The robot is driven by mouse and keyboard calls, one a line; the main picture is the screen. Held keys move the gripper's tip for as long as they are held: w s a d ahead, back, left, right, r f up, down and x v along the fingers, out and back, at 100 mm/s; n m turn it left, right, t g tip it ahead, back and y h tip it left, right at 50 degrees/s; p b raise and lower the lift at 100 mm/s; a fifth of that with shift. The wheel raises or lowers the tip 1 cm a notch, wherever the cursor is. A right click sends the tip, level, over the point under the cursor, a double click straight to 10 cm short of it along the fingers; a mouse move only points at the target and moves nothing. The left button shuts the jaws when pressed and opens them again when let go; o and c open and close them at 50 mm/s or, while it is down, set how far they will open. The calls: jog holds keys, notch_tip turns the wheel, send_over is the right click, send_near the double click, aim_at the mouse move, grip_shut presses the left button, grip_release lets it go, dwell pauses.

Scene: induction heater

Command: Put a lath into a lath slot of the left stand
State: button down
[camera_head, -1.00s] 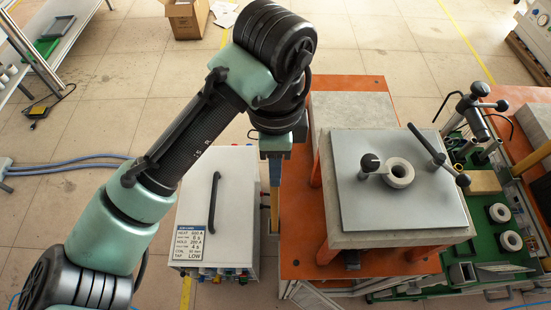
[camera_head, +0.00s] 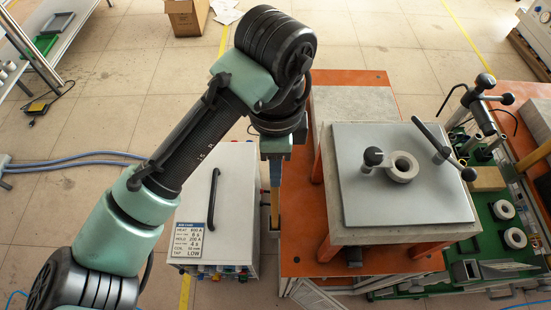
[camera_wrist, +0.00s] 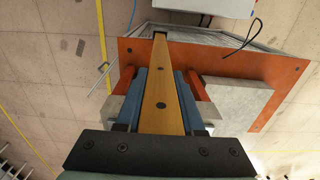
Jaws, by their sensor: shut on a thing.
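My gripper (camera_head: 274,172) points down between the white cabinet and the grey-topped stand. It is shut on a wooden, yellow-brown lath (camera_head: 275,205). In the wrist view the lath (camera_wrist: 164,90) lies between my two blue fingers and reaches out beyond them, with dark holes along it. The stand (camera_head: 405,225) has a grey top on orange legs and stands on an orange plate (camera_head: 300,268); the lath hangs by the plate's left edge. I cannot tell which part is the left stand's lath slot, nor whether the lath touches anything.
The white cabinet (camera_head: 240,220) with a dark handle is close on the left of the lath. A grey ring (camera_head: 402,167) and a black-knobbed clamp sit on the stand top. A green tray (camera_head: 490,225) with rings is at right.

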jog(key=shift+f+b, duration=1.25)
jog(key=shift+f, duration=0.6)
jog(key=shift+c, duration=2.2)
grip_release()
jog(key=shift+r, duration=0.1)
notch_tip(320, 180, up, 13)
jog(key=shift+f+p, duration=0.1)
jog(key=shift+p, duration=0.4)
